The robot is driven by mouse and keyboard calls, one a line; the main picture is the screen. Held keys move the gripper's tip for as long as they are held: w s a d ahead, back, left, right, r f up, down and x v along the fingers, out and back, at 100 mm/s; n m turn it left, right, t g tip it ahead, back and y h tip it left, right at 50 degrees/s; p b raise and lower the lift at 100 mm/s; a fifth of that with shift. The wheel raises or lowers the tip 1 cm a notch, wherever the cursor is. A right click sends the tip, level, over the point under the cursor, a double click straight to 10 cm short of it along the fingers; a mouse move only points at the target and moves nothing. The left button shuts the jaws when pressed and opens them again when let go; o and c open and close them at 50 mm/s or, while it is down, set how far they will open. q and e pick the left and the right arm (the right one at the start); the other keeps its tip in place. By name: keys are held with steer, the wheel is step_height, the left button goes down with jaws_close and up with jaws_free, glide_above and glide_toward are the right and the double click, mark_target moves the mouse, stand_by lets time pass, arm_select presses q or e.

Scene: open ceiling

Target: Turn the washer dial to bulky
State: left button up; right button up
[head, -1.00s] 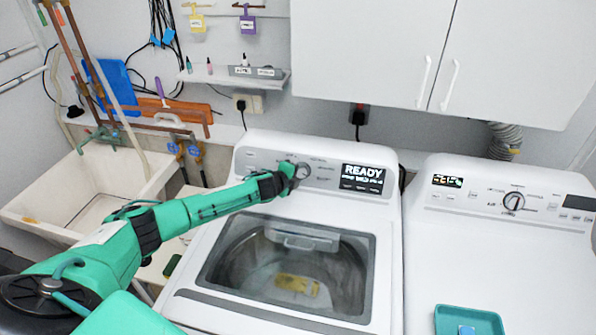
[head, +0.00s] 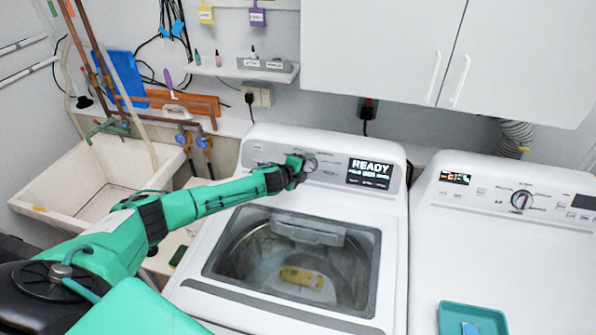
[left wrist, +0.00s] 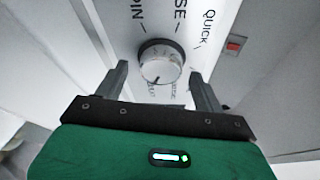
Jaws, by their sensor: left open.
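The washer (head: 235,225) stands in the middle of the head view, with a lit READY display on its rear panel. Its round silver dial (head: 309,163) sits left of the display. In the left wrist view the dial (left wrist: 160,62) lies between and beyond the two fingertips. Printed words around it include QUICK and partly hidden ones; I cannot read a bulky label. My left gripper (head: 298,168) is at the panel beside the dial in the head view. In the left wrist view the gripper (left wrist: 162,82) is open, its fingers either side of the dial, with gaps. My right gripper is not in view.
A second machine (head: 505,255) with its own dial (head: 521,200) stands to the right, carrying a teal tray (head: 447,322). White cupboards (head: 385,50) hang above. A sink (head: 35,185) is at left. A small shelf (head: 225,69) is on the wall.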

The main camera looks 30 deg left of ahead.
arm_select(q)
steer(key=b+v, duration=0.4)
steer(key=v, duration=0.9)
steer(key=shift+s+b, duration=0.3)
steer(key=shift+b, duration=0.05)
steer(key=shift+r, duration=0.1)
